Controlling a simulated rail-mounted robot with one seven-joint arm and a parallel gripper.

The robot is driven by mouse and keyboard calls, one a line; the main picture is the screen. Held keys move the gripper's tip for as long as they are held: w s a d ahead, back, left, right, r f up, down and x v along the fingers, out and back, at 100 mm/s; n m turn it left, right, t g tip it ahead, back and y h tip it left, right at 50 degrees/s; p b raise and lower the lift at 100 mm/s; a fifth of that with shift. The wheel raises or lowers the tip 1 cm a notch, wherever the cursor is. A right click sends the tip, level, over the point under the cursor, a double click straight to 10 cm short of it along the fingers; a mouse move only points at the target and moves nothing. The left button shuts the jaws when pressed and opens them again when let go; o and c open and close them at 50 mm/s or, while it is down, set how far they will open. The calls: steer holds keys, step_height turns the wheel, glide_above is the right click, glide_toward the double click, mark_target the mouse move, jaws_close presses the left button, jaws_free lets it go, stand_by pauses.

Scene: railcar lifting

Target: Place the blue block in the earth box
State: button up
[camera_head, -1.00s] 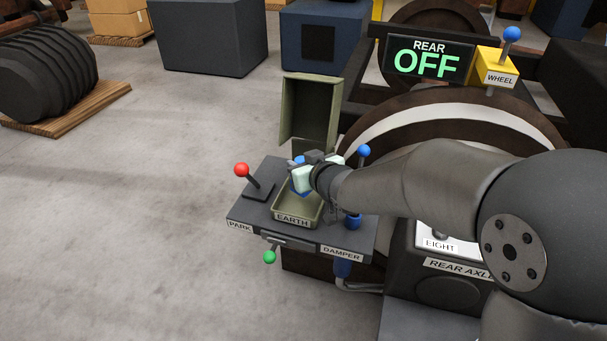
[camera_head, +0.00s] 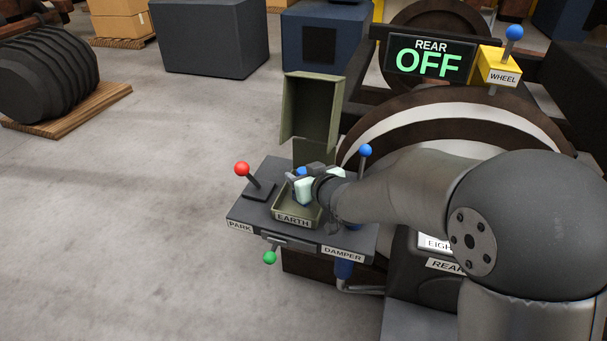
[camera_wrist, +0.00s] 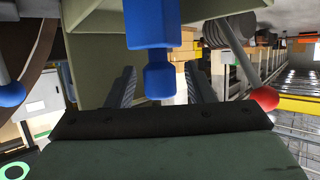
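The olive earth box (camera_head: 280,211) sits on the dark control panel with its lid (camera_head: 309,112) raised behind it. My gripper (camera_head: 303,184) is over the box, and the arm partly hides the box's right side. The blue block (camera_wrist: 154,24) shows in the wrist view with a narrower knobbed end between my two fingers. The fingers are spread, with a visible gap on each side of the knob. In the head view only small blue patches of the block (camera_head: 302,172) show at the gripper. Whether the block rests on the box floor is hidden.
A red-knobbed PARK lever (camera_head: 242,169) stands left of the box, and a blue-knobbed lever (camera_head: 365,150) stands right. A green knob (camera_head: 270,257) hangs below the panel front. A REAR OFF display (camera_head: 429,62) and yellow WHEEL box (camera_head: 497,66) are behind.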

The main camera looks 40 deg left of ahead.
steer(key=shift+r+p, duration=0.35)
steer(key=shift+p, duration=0.05)
steer(key=p+v, duration=0.1)
steer(key=v, duration=1.1)
steer(key=shift+f, duration=0.3)
